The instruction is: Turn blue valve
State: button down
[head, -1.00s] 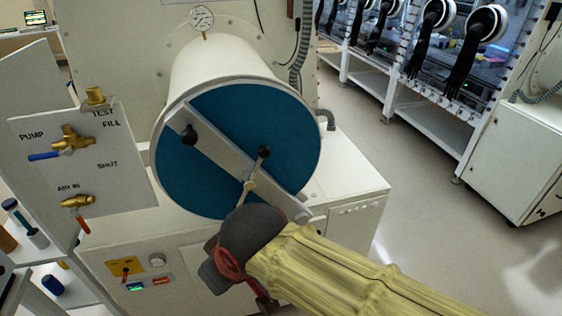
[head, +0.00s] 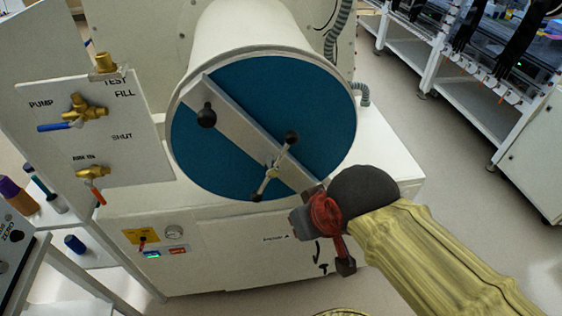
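The blue valve is a brass fitting (head: 85,110) with a blue lever (head: 60,127) on a white panel at the left of the head view, near the label PUMP. Its lever points left, close to level. My gripper (head: 325,240) is at the lower right of the door, well to the right of the valve and apart from it. It has red and dark parts, and my yellow-sleeved arm reaches in from the lower right. It appears empty, but its finger opening is unclear from this angle.
A red-handled brass valve (head: 92,172) sits below the blue one, and a brass fitting (head: 105,64) above. A round blue door (head: 320,100) with a crossbar and knobbed handle (head: 275,168) lies between panel and gripper. Shelves with bottles (head: 18,195) stand at lower left.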

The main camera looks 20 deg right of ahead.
aim_at(78, 124)
jog(key=i+j+u, duration=0.1)
jog(key=u, duration=0.35)
jog(key=i+u, duration=0.5)
jog(key=u, duration=0.35)
